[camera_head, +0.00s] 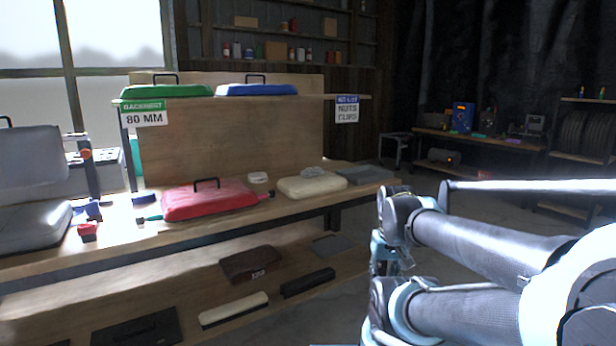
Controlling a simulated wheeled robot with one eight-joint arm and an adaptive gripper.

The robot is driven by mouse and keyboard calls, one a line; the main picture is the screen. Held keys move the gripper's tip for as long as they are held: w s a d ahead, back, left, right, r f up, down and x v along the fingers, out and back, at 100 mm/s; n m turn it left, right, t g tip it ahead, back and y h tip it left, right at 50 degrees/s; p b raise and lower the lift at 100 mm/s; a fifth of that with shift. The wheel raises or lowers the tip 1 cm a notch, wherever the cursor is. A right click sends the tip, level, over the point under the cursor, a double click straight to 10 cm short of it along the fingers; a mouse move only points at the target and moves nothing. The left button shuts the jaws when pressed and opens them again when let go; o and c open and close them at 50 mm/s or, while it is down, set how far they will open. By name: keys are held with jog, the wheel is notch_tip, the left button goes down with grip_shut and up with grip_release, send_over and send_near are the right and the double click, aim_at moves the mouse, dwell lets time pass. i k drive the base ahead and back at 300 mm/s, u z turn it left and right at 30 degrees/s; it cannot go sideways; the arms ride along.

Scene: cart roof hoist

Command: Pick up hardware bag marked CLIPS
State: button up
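No marking that reads CLIPS is legible on any bag in view. A small pale packet (258,177) lies on the bench top behind the red padded piece. Another small greyish packet (314,172) lies on or just behind the cream pad. Both are too small to read. A hanging sign (347,109) at the upper shelf's right end seems to read NUTS and CLIPS. My arm comes in from the right. What seems to be my gripper (392,260) is folded low beside the bench's right end, apart from both packets, and its fingers cannot be made out clearly.
The bench top (110,238) carries a red padded piece (208,200), a cream pad (312,185) and a grey seat (30,190). The upper shelf holds green (165,91) and blue (256,89) lids. The lower shelf holds dark and cream pieces. Floor is open behind my arm.

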aim_at(314, 172)
jog(key=i, duration=0.95)
jog(key=z, duration=0.05)
